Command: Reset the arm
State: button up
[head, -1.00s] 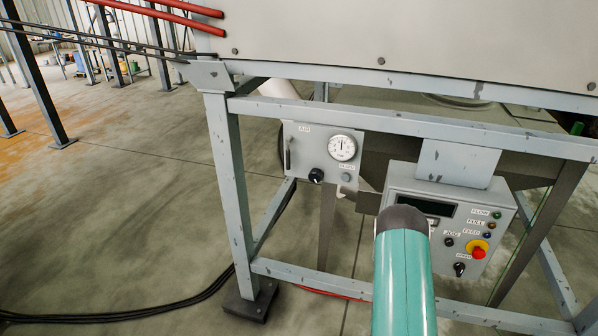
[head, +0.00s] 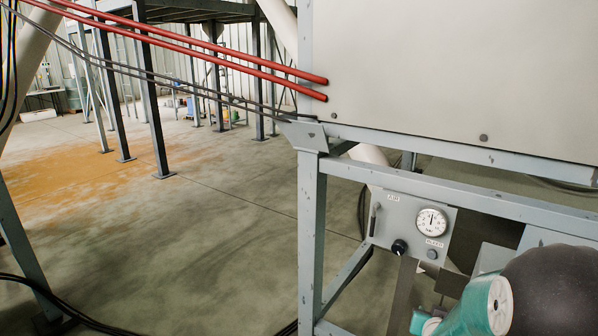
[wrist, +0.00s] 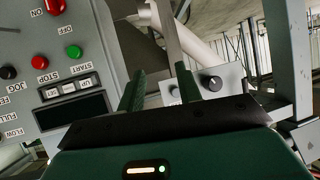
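My arm (head: 490,300), teal with a dark rounded joint, fills the lower right corner of the head view, close to the camera. My gripper (wrist: 160,88) shows in the wrist view as two dark green fingers standing apart, with nothing held between them. The gripper itself cannot be made out in the head view. In the wrist view, the fingers point toward the grey frame and a small panel with a black knob (wrist: 210,83). I cannot tell the exact distance to them.
A grey control box (wrist: 60,75) with buttons is close on the left of the wrist view, upside down. The air panel (head: 412,222) with a gauge hangs on the steel frame (head: 311,235). Red pipes (head: 200,50) run upper left. Open floor (head: 220,240) lies left.

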jog(key=s+a+r+n+g+y, duration=0.3)
jog(key=s+a+r, duration=0.6)
jog(key=a+r, duration=0.3)
jog(key=s+a+r+n+g, duration=0.1)
jog(key=s+a+r, duration=0.1)
jog(key=s, duration=0.6)
jog(key=s+a+r+n+g+y, duration=0.1)
jog(key=s+a+r+g, duration=0.1)
jog(key=s, duration=0.6)
jog(key=shift+a+r, duration=0.8)
jog(key=shift+a, duration=0.3)
jog(key=shift+a, duration=0.25)
